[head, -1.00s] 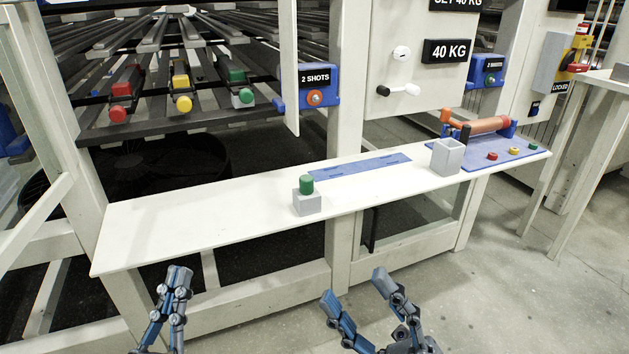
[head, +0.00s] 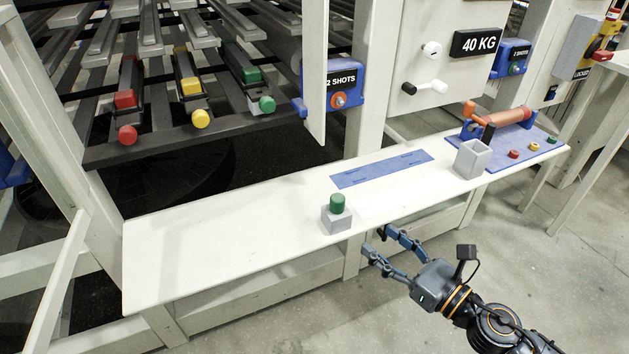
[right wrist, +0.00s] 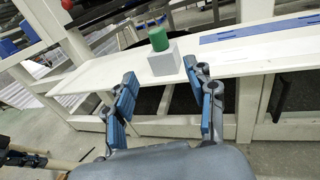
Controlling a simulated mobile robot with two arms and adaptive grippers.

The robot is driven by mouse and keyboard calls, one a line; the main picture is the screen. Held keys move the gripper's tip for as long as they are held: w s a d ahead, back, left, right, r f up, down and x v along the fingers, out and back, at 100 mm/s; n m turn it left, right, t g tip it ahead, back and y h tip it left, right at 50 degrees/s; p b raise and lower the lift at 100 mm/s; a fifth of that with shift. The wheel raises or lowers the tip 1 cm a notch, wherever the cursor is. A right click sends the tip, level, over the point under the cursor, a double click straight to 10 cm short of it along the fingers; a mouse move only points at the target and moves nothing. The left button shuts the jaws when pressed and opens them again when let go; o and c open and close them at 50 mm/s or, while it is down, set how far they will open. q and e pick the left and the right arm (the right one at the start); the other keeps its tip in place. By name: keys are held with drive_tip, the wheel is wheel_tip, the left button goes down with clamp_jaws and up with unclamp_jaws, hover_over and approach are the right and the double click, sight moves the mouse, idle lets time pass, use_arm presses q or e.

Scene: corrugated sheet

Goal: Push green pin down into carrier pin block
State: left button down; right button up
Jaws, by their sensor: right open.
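The green pin (head: 337,203) stands upright in the top of the small grey carrier pin block (head: 337,221) on the white shelf, with its green upper part showing above the block. In the right wrist view the pin (right wrist: 158,39) and block (right wrist: 164,64) are ahead of the fingers. How deep the pin sits is hidden inside the block. My right gripper (head: 375,241) is open and empty, in front of the shelf's front edge and to the right of the block, apart from both. My left gripper is not in view.
The white shelf (head: 220,228) is clear to the left of the block. A blue strip (head: 382,168) lies behind it, and a grey open cup (head: 472,160) stands to the right. A blue mat with an orange roller (head: 505,120) lies at the right end. Red, yellow and green knobs are behind.

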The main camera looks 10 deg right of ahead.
sight(342, 209)
drive_tip(key=p+x, duration=0.2)
drive_tip(key=x, duration=0.6)
drive_tip(key=shift+w+r, duration=0.2)
drive_tip(key=shift+p+x, duration=0.55)
drive_tip(key=shift+x, duration=2.1)
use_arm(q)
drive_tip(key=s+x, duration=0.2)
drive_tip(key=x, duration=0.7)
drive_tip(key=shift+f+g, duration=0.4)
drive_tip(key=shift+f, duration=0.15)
use_arm(e)
drive_tip(key=shift+a, duration=0.15)
drive_tip(key=shift+s, duration=0.1)
clamp_jaws()
